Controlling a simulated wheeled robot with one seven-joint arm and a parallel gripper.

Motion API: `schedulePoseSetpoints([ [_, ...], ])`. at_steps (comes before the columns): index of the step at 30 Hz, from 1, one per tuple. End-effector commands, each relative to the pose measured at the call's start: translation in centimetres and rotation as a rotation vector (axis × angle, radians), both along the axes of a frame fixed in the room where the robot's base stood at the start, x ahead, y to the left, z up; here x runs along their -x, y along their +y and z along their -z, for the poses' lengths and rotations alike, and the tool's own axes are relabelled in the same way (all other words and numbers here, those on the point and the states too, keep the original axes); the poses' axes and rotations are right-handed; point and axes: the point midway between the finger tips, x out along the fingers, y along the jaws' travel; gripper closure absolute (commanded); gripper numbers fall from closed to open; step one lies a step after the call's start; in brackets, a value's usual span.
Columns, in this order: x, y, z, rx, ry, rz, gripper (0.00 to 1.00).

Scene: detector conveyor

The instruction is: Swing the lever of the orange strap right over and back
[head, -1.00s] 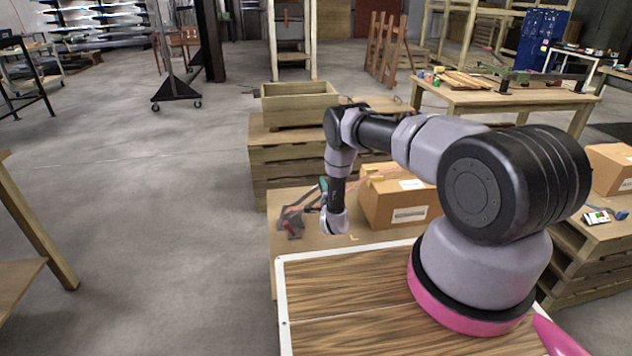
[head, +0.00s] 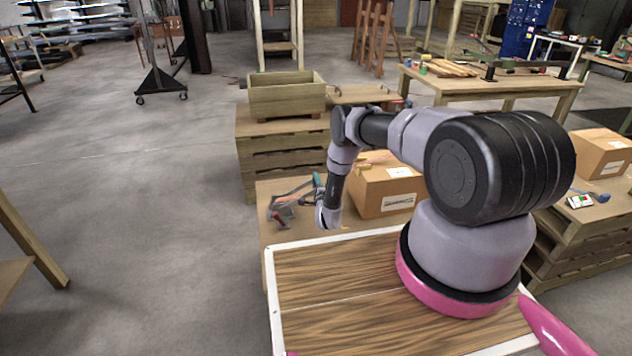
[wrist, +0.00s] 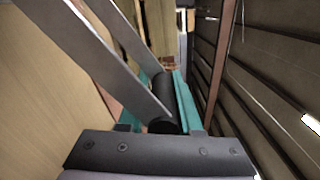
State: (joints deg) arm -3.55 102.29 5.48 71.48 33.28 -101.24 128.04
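The strap's lever has two grey metal side bars (wrist: 125,62) with a black round grip (wrist: 161,98) between their ends. In the wrist view the bars run from the upper left to the grip at the middle. My gripper (wrist: 168,88) has teal fingers close along both sides of the grip and appears shut on it. In the head view my gripper (head: 318,183) is at the right end of the grey lever. The lever leans up from the ratchet (head: 281,213) on the bench. A thin reddish-orange strap (head: 290,197) shows faintly there. The near finger faces are partly hidden by the bars.
A cardboard box (head: 385,190) stands just right of my gripper on the bench (head: 265,232). A wooden crate (head: 285,97) on stacked pallets is behind. Open floor (head: 140,220) lies to the left.

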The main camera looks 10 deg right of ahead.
Motion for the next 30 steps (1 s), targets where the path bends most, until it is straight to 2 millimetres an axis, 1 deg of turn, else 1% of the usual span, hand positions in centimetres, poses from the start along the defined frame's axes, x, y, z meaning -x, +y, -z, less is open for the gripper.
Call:
schedulePoseSetpoints([
  [1, 0.2, 0.3, 0.2, -0.001, 0.003, -0.004, 0.46],
  [2, 0.2, 0.3, 0.2, -0.001, 0.003, -0.003, 0.43],
  [11, 0.1, -0.1, 0.0, 0.001, 0.001, 0.003, 0.43],
  [14, 0.7, -0.2, 0.1, 0.001, 0.002, 0.005, 0.43],
  [17, 2.2, -0.2, 0.1, 0.0, 0.004, 0.005, 0.43],
  [24, 7.1, -0.2, 0.2, -0.001, 0.006, 0.005, 0.43],
  [27, 8.8, -0.1, 0.2, -0.001, 0.005, 0.004, 0.43],
  [30, 10.0, -0.1, 0.1, -0.001, 0.004, 0.002, 0.43],
])
